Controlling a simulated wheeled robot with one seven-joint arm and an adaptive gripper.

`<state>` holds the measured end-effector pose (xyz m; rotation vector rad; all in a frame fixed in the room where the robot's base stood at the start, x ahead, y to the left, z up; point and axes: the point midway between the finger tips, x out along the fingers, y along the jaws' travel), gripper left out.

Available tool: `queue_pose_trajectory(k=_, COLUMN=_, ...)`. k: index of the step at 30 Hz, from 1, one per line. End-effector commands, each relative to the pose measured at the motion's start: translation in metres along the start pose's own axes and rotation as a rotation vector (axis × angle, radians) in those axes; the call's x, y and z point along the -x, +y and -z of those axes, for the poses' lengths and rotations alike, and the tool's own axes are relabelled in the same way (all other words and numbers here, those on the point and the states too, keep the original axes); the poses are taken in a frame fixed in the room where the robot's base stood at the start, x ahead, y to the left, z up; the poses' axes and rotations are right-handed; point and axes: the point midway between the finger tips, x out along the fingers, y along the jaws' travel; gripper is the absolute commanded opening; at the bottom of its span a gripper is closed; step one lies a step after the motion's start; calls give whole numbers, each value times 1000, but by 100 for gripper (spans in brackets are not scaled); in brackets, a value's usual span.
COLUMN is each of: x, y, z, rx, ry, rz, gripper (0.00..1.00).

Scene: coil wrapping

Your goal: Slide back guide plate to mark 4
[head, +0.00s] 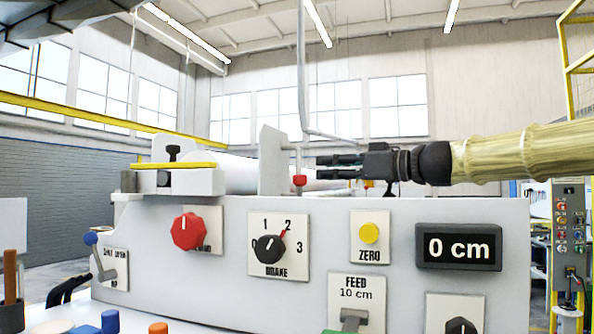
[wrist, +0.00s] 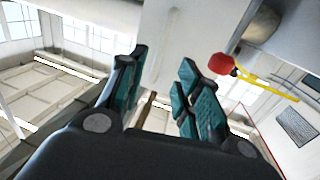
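An upright pale grey plate (head: 271,160), which looks like the guide plate, stands on top of the machine. A thin post with a red knob (head: 299,181) stands just to its right. My gripper (head: 319,167) comes in from the right, its fingertips close to the red knob and post. In the wrist view, the fingers (wrist: 160,85) are apart with nothing clearly held between them. A pale panel, likely the plate (wrist: 190,35), lies beyond them, and the red knob (wrist: 221,65) is to the right. I see no scale marks for the plate, so its position cannot be read.
The machine's front panel carries a red knob (head: 186,231), a brake dial (head: 269,248), a yellow zero button (head: 370,234) and a display (head: 459,247) reading 0 cm. A block with a yellow bar (head: 175,165) sits left of the plate. A pale roll (head: 240,174) lies behind it.

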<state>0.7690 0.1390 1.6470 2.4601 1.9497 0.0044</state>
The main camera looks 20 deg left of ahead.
Motion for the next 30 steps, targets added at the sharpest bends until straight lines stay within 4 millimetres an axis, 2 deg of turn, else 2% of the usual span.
queue_pose_trajectory(k=9, x=-53, y=0, z=2, rx=-2, ry=-3, rz=1, gripper=34)
queue_pose_trajectory(k=15, x=-76, y=0, z=1, rx=-2, ry=-1, rz=0, gripper=34)
queue_pose_trajectory(k=21, x=-86, y=0, z=0, rx=-2, ry=-1, rz=0, gripper=34)
queue_pose_trajectory(k=29, x=-86, y=0, z=-1, rx=-1, ry=0, rz=0, gripper=34)
queue_pose_trajectory(k=30, x=-86, y=0, z=-1, rx=-1, ry=0, rz=0, gripper=30)
